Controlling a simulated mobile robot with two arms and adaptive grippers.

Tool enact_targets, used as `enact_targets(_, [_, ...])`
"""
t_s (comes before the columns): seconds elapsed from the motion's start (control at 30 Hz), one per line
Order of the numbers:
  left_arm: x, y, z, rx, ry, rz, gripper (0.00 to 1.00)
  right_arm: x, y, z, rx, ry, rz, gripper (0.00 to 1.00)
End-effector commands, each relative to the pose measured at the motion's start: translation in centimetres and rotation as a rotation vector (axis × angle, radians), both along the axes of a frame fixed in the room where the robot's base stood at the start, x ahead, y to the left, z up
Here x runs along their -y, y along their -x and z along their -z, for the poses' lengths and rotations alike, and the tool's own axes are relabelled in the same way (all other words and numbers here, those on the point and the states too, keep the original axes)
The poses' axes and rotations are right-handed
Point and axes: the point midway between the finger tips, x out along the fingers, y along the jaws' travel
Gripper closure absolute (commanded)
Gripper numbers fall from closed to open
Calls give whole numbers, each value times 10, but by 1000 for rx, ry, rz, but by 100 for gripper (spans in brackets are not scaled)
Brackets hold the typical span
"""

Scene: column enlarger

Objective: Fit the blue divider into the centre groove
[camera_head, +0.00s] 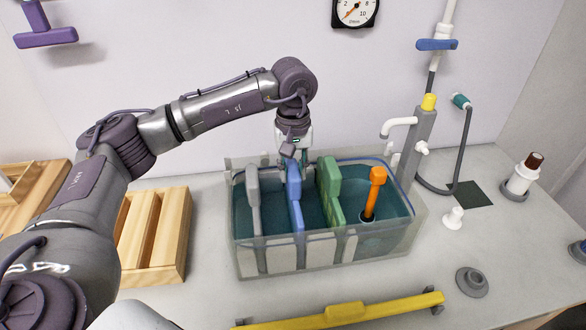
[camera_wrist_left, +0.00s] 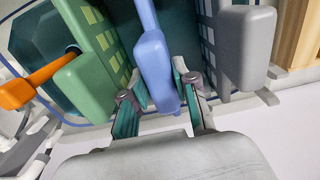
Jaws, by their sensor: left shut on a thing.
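The blue divider (camera_head: 295,205) stands roughly upright in the clear tank (camera_head: 330,250), between a grey divider (camera_head: 253,195) and a green divider (camera_head: 330,190). My left gripper (camera_head: 292,167) comes down from above and is shut on the top end of the blue divider. In the left wrist view the blue divider (camera_wrist_left: 152,58) sits between the two fingers of the left gripper (camera_wrist_left: 160,90). The grooves at the tank walls are too small or hidden to tell whether the divider is seated. My right gripper is not in view.
An orange-handled tool (camera_head: 374,190) stands in the tank's right compartment. A yellow bar (camera_head: 345,314) lies in front of the tank. A wooden rack (camera_head: 160,235) is at the left. A tap column (camera_head: 420,135) stands behind right.

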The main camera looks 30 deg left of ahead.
Motion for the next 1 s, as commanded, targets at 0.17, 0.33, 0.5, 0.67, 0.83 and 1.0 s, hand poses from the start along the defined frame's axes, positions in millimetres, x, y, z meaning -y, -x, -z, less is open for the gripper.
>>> enact_targets(0.17, [0,0,4,1,0,0,100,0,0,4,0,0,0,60])
enact_targets(0.33, [0,0,4,1,0,0,100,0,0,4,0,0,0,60])
enact_targets(0.5, [0,0,4,1,0,0,60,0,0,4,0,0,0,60])
enact_targets(0.67, [0,0,4,1,1,0,42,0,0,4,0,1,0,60])
enact_targets(0.83, [0,0,4,0,0,0,42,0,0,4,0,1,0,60])
enact_targets(1.0, [0,0,5,-1,0,0,42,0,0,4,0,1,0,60])
